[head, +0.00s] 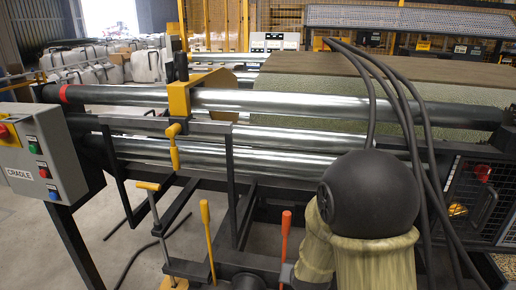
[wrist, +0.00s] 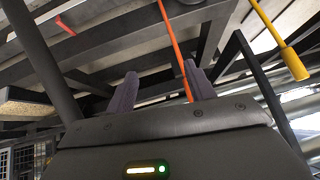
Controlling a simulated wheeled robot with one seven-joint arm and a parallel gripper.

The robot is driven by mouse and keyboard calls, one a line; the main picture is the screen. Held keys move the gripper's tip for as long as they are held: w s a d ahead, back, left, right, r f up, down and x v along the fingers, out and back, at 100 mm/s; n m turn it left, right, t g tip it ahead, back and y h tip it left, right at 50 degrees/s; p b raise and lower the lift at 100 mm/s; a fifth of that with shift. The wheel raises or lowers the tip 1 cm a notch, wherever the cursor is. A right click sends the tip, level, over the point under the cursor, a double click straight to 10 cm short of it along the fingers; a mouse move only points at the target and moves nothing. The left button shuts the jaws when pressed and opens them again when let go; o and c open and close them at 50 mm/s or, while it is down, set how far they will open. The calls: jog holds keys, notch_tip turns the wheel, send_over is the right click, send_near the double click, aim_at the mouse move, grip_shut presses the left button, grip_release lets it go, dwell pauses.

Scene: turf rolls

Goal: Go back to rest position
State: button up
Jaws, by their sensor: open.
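My gripper (wrist: 162,84) shows in the wrist view, with its two purple-grey fingers apart and nothing between their tips. An orange rod (wrist: 176,45) runs behind the gap, close to the right finger; I cannot tell how far off it is. Dark frame bars lie beyond the fingers. In the head view, my arm with its black rounded joint and beige sleeve stands at the lower right. The gripper itself is hidden there. An orange-handled lever (head: 285,232) and a yellow-handled lever (head: 208,228) stand left of my arm.
Shiny steel rollers (head: 290,104) cross the machine, with a yellow clamp (head: 180,99) on them. A grey control box (head: 45,160) marked CRADLE stands at left. A wire-mesh guard (head: 480,195) is at right. Black hoses hang over the rollers. Bare floor shows at lower left.

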jog(key=s+d+r+n+g, duration=0.1)
jog(key=s+d+r+g, duration=0.15)
jog(key=s, duration=0.45)
jog(key=s+d+r+n+g, duration=0.2)
jog(key=s+r, duration=0.2)
jog(key=s, duration=0.2)
notch_tip(320, 180, up, 32)
jog(key=p, duration=3.3)
jog(key=shift+a+r, duration=0.2)
jog(key=shift+s, duration=0.1)
